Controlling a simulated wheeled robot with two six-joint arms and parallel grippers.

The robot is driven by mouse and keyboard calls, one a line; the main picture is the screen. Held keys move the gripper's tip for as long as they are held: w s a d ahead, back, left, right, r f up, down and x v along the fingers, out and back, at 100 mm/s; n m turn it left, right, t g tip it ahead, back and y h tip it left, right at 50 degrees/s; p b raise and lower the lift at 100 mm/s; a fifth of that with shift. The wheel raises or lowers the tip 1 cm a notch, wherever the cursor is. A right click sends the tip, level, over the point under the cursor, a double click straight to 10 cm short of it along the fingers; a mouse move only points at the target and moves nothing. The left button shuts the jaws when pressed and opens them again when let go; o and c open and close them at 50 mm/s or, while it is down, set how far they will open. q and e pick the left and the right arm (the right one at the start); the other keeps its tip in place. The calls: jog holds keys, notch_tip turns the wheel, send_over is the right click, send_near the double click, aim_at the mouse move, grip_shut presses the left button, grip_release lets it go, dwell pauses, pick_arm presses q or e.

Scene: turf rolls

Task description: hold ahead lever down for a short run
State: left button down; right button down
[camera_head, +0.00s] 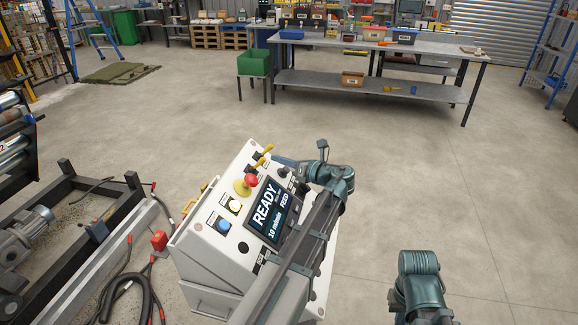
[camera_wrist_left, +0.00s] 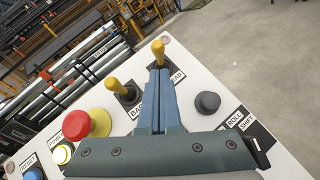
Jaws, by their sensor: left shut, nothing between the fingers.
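A white control panel (camera_head: 213,262) stands in front of me, its screen (camera_head: 269,210) reading READY and 10 m/min FEED. In the left wrist view, the yellow ahead lever (camera_wrist_left: 158,50) rises just beyond the fingertips of my left gripper (camera_wrist_left: 157,72); its label is partly hidden by the fingers. A second yellow lever (camera_wrist_left: 116,87), labelled BACK, stands to its left. My left gripper is shut and empty, its tips over the ahead lever's lower part; I cannot tell whether they touch. My right arm shows at lower right, but its gripper is out of view.
A red mushroom button (camera_wrist_left: 76,124), a white button (camera_wrist_left: 62,154) and a black knob (camera_wrist_left: 208,102) are on the panel beside the levers. A roller machine frame (camera_head: 95,255) and cables lie to the left. A workbench (camera_head: 375,50) stands at the back; the floor between is clear.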

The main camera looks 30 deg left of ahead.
pick_arm(q)
jog(key=shift+w+a+r, duration=0.3)
jog(key=shift+a+r, duration=0.15)
jog(key=shift+a, duration=0.1)
